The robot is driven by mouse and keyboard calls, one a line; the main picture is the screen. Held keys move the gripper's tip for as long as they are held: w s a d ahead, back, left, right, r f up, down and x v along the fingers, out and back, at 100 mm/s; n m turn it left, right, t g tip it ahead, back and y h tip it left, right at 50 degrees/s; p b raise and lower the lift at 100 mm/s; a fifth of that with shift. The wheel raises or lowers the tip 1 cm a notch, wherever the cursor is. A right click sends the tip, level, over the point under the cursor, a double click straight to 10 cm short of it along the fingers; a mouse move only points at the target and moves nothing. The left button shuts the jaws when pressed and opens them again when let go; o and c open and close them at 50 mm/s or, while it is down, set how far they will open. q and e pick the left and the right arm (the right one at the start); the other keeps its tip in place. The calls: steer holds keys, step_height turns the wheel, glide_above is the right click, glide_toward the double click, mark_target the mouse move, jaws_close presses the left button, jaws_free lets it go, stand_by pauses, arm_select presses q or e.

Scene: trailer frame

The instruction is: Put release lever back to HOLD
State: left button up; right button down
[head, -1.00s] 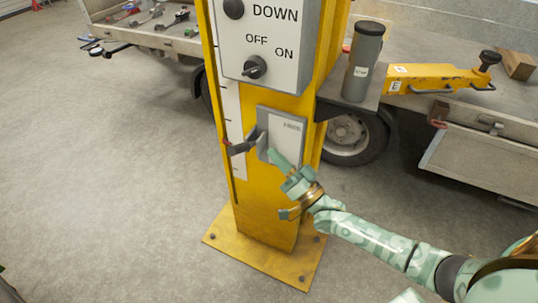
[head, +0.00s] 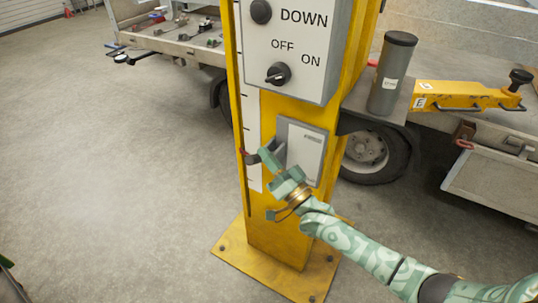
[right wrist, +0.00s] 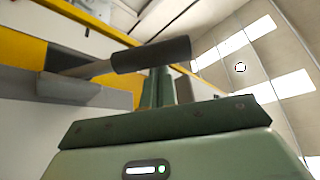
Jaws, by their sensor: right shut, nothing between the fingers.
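The release lever (head: 252,158) is a dark grey handle on the plate (head: 302,148) of the yellow post. In the head view it points left and slightly down from the plate. My right gripper (head: 267,158) is shut and empty, its fingertips overlapping the lever in the head view. In the right wrist view the dark cylindrical lever grip (right wrist: 150,55) lies across the tips of my closed fingers (right wrist: 160,85). Whether they touch it I cannot tell. No HOLD mark is readable. My left gripper is out of view.
Above the plate is a grey control box (head: 290,45) marked DOWN, OFF and ON, with a black knob (head: 278,74). A grey flask (head: 391,75) stands on a shelf at the right, by the yellow drawbar (head: 465,97). The floor (head: 120,170) left of the post is clear.

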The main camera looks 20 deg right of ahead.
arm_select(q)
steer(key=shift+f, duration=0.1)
arm_select(e)
steer(key=shift+f+y, duration=0.1)
steer(key=shift+y, duration=0.2)
